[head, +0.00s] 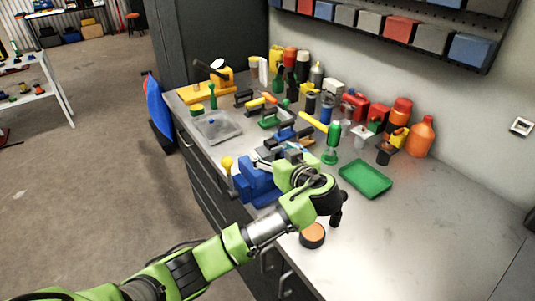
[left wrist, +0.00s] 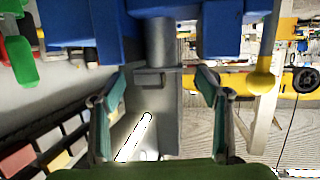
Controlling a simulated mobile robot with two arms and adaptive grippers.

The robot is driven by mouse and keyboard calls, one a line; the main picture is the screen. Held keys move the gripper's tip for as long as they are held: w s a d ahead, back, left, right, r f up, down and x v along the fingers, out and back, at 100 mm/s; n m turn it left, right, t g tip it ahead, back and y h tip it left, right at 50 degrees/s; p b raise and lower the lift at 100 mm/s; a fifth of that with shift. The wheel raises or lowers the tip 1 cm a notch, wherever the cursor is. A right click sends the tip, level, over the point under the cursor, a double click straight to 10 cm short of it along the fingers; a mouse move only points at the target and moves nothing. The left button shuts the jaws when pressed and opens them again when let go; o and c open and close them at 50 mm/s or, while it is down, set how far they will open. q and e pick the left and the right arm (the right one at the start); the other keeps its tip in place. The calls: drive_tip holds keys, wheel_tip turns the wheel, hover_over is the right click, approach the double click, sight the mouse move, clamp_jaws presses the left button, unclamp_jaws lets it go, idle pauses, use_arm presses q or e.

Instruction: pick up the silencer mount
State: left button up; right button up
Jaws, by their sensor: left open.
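A blue vise (head: 256,181) stands at the front edge of the workbench; its blue body (left wrist: 125,28) fills the top of the left wrist view. A grey part (left wrist: 155,78), which looks like the silencer mount, shows at the vise between my fingers. Its full shape is unclear, and in the head view my gripper and arm largely hide it. My left gripper (left wrist: 160,85) is open, one finger on each side of the grey part, with gaps visible. In the head view the gripper (head: 268,160) is just above the vise. My right gripper is not in view.
A yellow-knobbed vise handle (left wrist: 261,83) is close to the right finger. A green tray (head: 365,179), a grey tray (head: 218,127) and an orange-topped round tin (head: 312,235) lie on the bench. Bottles and tools crowd the back. The bench's right side is clear.

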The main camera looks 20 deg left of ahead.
use_arm(q)
drive_tip(key=shift+x, duration=1.15)
drive_tip(key=shift+s, duration=0.1)
drive_tip(key=c, duration=1.7)
drive_tip(key=shift+r, duration=0.1)
drive_tip(key=shift+d, duration=0.15)
